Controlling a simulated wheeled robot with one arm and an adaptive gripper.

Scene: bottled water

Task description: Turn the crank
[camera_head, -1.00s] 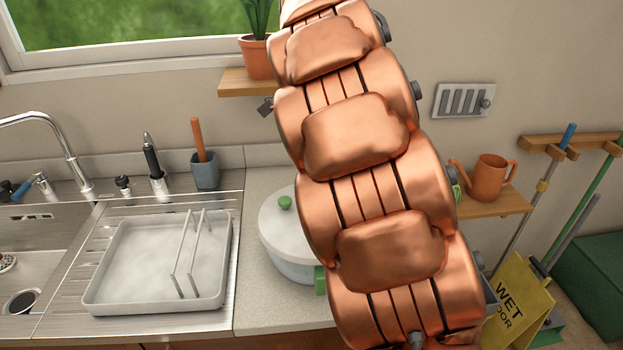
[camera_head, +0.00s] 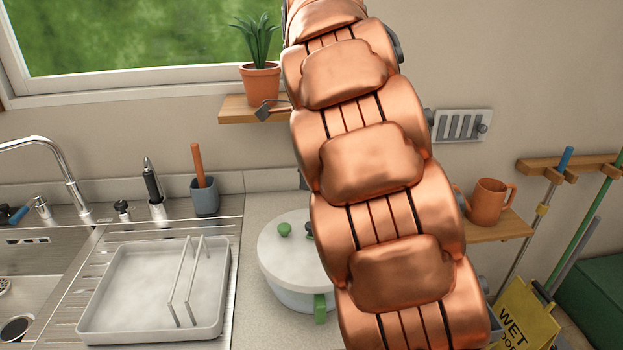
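No crank can be made out for certain. A small dark grey piece with a thin arm (camera_head: 265,110) shows at the front of the wooden shelf under the window, and I cannot tell whether it is the crank. A grey slotted vent (camera_head: 462,125) with a small knob at its right is on the wall, right of my arm. My copper segmented arm (camera_head: 375,165) rises through the middle of the picture and hides the wall and counter behind it. My gripper is out of view, so its state does not show.
A potted plant (camera_head: 260,82) stands on the wooden shelf (camera_head: 235,109). A lidded white pot (camera_head: 290,252) sits on the counter close to my arm. A dish tray (camera_head: 140,290) is by the sink. A copper mug (camera_head: 490,201) and yellow sign (camera_head: 525,318) are at right.

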